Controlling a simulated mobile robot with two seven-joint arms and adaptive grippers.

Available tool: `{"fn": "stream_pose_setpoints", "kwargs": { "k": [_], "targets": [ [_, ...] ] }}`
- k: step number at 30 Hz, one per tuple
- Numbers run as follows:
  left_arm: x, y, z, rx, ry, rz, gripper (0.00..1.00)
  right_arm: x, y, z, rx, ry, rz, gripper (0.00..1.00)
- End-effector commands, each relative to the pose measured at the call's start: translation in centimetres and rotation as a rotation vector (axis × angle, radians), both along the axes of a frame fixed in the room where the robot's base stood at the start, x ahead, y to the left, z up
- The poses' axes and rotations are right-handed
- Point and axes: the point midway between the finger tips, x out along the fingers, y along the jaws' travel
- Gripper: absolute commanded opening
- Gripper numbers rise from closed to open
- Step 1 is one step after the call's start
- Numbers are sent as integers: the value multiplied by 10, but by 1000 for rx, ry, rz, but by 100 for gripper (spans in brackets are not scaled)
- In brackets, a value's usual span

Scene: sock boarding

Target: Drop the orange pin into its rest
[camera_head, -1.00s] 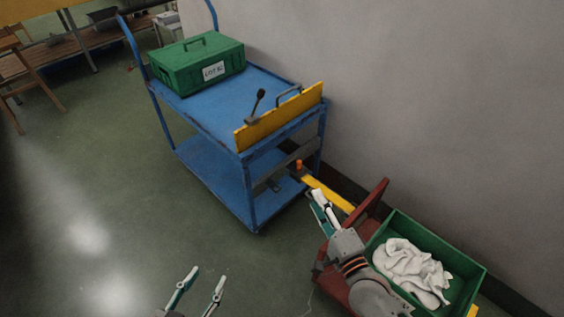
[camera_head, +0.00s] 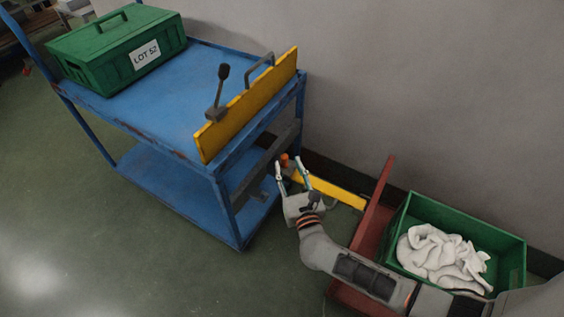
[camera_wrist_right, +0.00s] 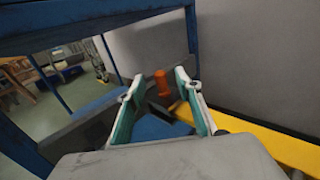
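The orange pin (camera_head: 284,159) stands at the left end of a yellow bar (camera_head: 333,189), below the blue cart's top at its right end. My right gripper (camera_head: 292,167) is just in front of it, fingers apart. In the right wrist view the orange pin (camera_wrist_right: 162,83) shows upright beyond and between the two open fingertips of the right gripper (camera_wrist_right: 157,90), with nothing held. Whether a finger touches the pin cannot be told. The pin's lower end and its rest cannot be made out. My left gripper is out of view.
The blue cart (camera_head: 185,118) carries a green box (camera_head: 85,62) labelled LOT 52 and a yellow plate (camera_head: 250,105) with a dark lever (camera_head: 219,92). A green crate (camera_head: 512,239) of white cloth and a dark red board (camera_head: 374,215) stand at right. The wall is close behind.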

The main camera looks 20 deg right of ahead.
Motion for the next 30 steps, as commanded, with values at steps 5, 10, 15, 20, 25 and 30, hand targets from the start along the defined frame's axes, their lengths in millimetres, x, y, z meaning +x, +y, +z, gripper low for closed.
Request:
{"fn": "stream_pose_setpoints", "kwargs": {
  "k": [5, 10, 15, 20, 25, 30],
  "targets": [
    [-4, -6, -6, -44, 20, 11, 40, 21, -2, -6, -3, 3, 1, 35],
    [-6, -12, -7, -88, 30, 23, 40, 42, -4, -6, -4, 3, 2, 35],
    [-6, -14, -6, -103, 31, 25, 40, 49, -5, -4, -3, 2, 2, 35],
    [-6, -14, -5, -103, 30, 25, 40, 49, -5, -3, -3, 1, 2, 35],
    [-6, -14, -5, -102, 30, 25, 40, 48, -5, -3, -3, 1, 2, 0],
    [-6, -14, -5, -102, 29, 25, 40, 48, -6, -3, -3, 1, 2, 0]
  ]
}}
